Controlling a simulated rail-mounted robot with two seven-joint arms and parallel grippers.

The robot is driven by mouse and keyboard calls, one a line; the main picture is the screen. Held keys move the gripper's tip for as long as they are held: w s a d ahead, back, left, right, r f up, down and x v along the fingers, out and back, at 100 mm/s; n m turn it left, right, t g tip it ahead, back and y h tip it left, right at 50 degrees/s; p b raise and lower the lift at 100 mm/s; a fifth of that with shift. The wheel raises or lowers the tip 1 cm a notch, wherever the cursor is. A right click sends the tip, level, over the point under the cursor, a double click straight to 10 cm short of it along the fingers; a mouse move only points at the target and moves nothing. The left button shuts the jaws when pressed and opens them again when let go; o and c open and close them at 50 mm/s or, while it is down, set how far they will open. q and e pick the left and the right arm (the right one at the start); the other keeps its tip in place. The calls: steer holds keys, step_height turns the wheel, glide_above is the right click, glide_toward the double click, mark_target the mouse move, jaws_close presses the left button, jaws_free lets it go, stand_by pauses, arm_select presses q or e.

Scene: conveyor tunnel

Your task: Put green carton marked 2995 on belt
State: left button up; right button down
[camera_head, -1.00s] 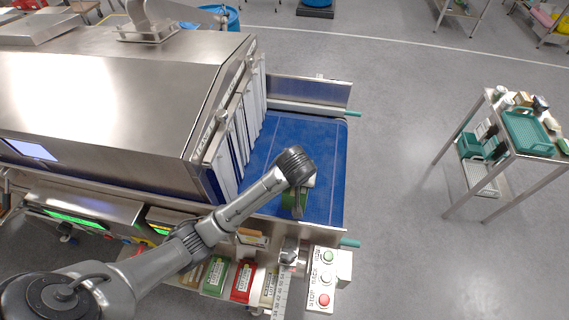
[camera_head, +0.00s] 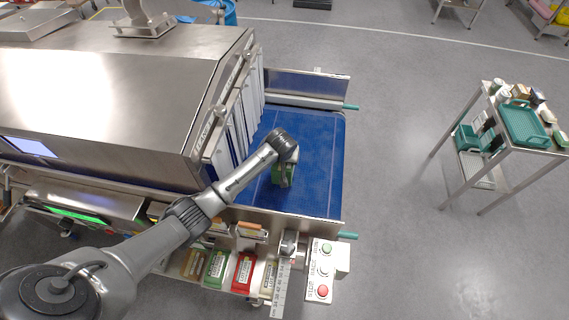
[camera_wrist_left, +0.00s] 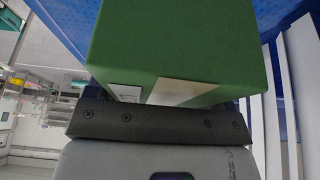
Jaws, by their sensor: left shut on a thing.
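A green carton (camera_head: 279,174) is held at the end of my left arm over the blue belt (camera_head: 318,170), near the tunnel's strip curtain. In the left wrist view the green carton (camera_wrist_left: 185,45) fills the upper middle, with pale labels at its lower edge. My left gripper (camera_head: 285,170) is shut on it; the wrist hides part of the carton in the head view. The dark jaw (camera_wrist_left: 160,122) crosses below the carton in the wrist view. I cannot read a number on the carton. Whether its base touches the belt is unclear. My right gripper is not in view.
The steel tunnel (camera_head: 110,100) and its white strip curtain (camera_head: 238,130) stand left of the open belt. A shelf with a green carton (camera_head: 215,268) and a red carton (camera_head: 243,270) is in front. A button box (camera_head: 323,270) stands front right. A cart (camera_head: 505,140) is at right.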

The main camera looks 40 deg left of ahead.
arm_select(q)
steer(key=shift+f+p, duration=0.35)
steer(key=shift+f, duration=1.55)
steer(key=shift+f, duration=0.1)
steer(key=o, duration=1.5)
steer(key=shift+f, duration=0.1)
steer(key=shift+r, duration=0.25)
steer(key=v, duration=1.1)
steer(key=shift+s+d+r, duration=0.1)
steer(key=shift+s+r, duration=0.1)
steer(key=shift+r, duration=0.15)
